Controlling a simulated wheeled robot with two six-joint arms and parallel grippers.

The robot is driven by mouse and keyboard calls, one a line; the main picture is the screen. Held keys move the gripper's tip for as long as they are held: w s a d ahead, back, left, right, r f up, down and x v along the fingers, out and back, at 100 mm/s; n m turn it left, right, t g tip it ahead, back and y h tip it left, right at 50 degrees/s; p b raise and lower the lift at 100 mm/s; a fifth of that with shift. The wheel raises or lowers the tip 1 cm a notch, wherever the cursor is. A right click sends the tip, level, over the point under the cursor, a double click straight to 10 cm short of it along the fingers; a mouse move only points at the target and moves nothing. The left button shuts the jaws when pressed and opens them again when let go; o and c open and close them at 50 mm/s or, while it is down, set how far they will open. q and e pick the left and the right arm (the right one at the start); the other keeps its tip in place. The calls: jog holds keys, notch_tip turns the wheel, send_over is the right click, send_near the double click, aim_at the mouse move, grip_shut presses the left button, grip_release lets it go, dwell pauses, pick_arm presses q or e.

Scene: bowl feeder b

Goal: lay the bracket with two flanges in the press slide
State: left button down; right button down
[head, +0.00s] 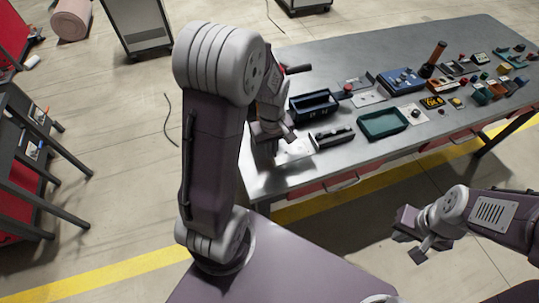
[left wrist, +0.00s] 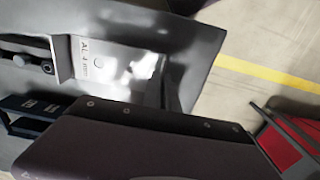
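My left gripper (head: 274,134) is low over the near left corner of the workbench; my own arm partly hides it, and its finger gap is unclear. A pale metal plate (head: 296,151) lies beside it. In the left wrist view a silver plate (left wrist: 108,66) marked "AL-4" has a round hole or stud, with shiny, blurred metal (left wrist: 146,66) at its right. I cannot tell whether this is the flanged bracket. A dark fixture (head: 334,137), possibly the press slide, sits right of the plate. My right gripper (head: 411,236) is open and empty, off the bench front.
A dark blue bin (head: 314,105) stands behind the fixture, and a green tray (head: 383,123) lies to its right. A blue box (head: 402,80), a brown upright cylinder (head: 434,58) and several small parts crowd the bench (head: 300,180) further right. Its front strip is bare.

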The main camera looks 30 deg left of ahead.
aim_at(286, 161)
pick_arm(q)
jog(key=w+d+r, duration=0.2)
jog(key=d+r, duration=0.4)
jog(key=d, duration=0.4)
jog(key=shift+d+p, duration=0.25)
jog(key=shift+p, duration=0.05)
jog(key=shift+r, duration=0.1)
jog(key=a+f+m, duration=0.1)
jog(key=a+f, duration=0.1)
jog(key=s+a+f+m, duration=0.1)
jog(key=a+f, duration=0.1)
jog(key=s+a+f+m, duration=0.1)
jog(key=a+f, duration=0.1)
jog(key=shift+f+m, duration=0.45)
jog(key=shift+m, duration=0.75)
jog(key=shift+w+f+m, duration=0.15)
jog(key=shift+w+m, duration=0.05)
jog(key=shift+m, duration=0.7)
jog(key=m, duration=0.2)
jog(key=shift+w+m, duration=0.4)
